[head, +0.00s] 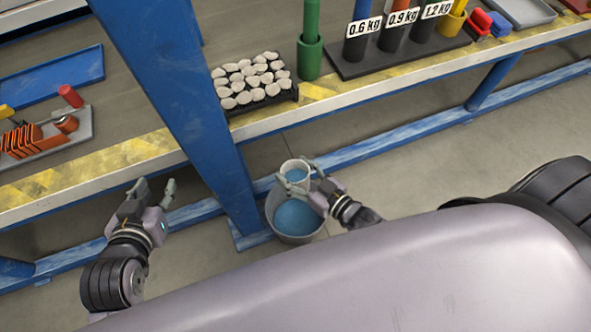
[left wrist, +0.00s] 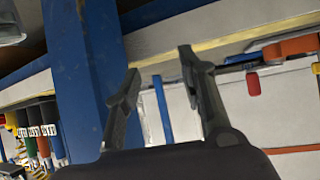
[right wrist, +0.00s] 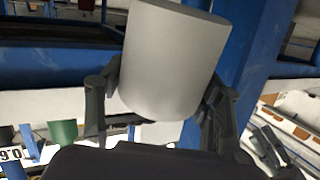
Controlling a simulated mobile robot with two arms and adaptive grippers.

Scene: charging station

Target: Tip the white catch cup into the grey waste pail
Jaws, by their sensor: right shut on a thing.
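The white catch cup (head: 290,164) is held by my right gripper (head: 296,178) over the back part of the grey waste pail (head: 278,212). Blue liquid shows inside the cup, and its mouth faces up toward the head camera; I cannot tell any slight tilt. The pail stands on the floor with blue liquid in it. In the right wrist view the cup (right wrist: 168,60) sits between the two fingers (right wrist: 160,98), its wall filling the gap. My left gripper (head: 153,190) is open and empty, left of the blue post; its spread fingers also show in the left wrist view (left wrist: 160,65).
A blue post (head: 185,100) stands between my left gripper and the pail. The bench edge with yellow stripes (head: 120,155) runs behind both. A black tray of pale stones (head: 255,85) sits near that edge. A blue floor rail (head: 390,137) passes behind the pail; floor to the right is clear.

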